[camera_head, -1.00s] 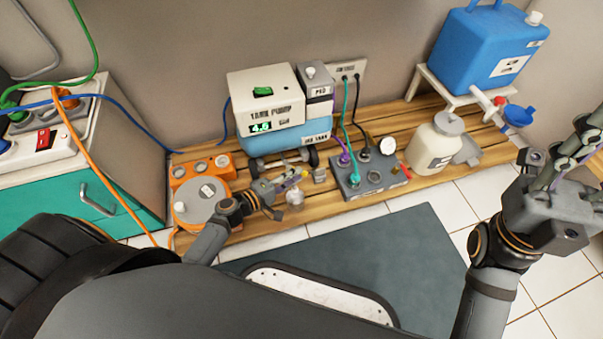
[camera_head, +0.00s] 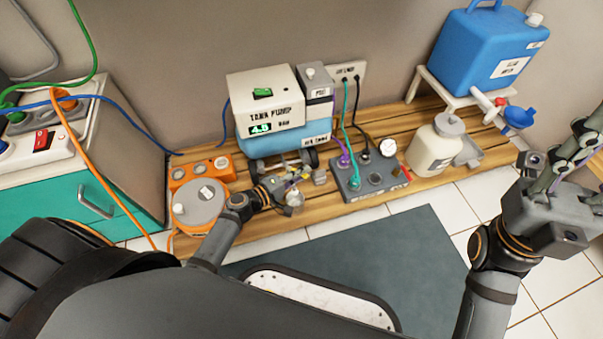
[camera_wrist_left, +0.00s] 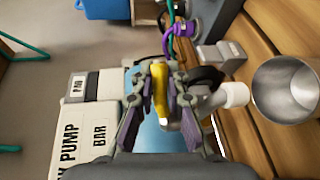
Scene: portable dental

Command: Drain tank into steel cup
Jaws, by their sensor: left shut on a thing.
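The blue air tank (camera_head: 283,138) lies under the white tank pump box (camera_head: 262,95) on the wooden platform. My left gripper (camera_head: 286,186) is at the tank's front. In the left wrist view its fingers (camera_wrist_left: 160,100) are shut on a yellow handle (camera_wrist_left: 158,88). A white spout (camera_wrist_left: 234,93) sticks out beside the fingers, towards the steel cup (camera_wrist_left: 286,88). The cup also shows in the head view (camera_head: 294,200), partly behind the gripper. I cannot tell whether liquid flows. My right gripper (camera_head: 580,155) is at the right edge, partly cut off, away from the tank.
An orange pot with a grey lid (camera_head: 200,201) stands left of my gripper. A grey gauge box (camera_head: 368,177) with cables is to the right. The dark mat (camera_head: 420,245) in front has bare room.

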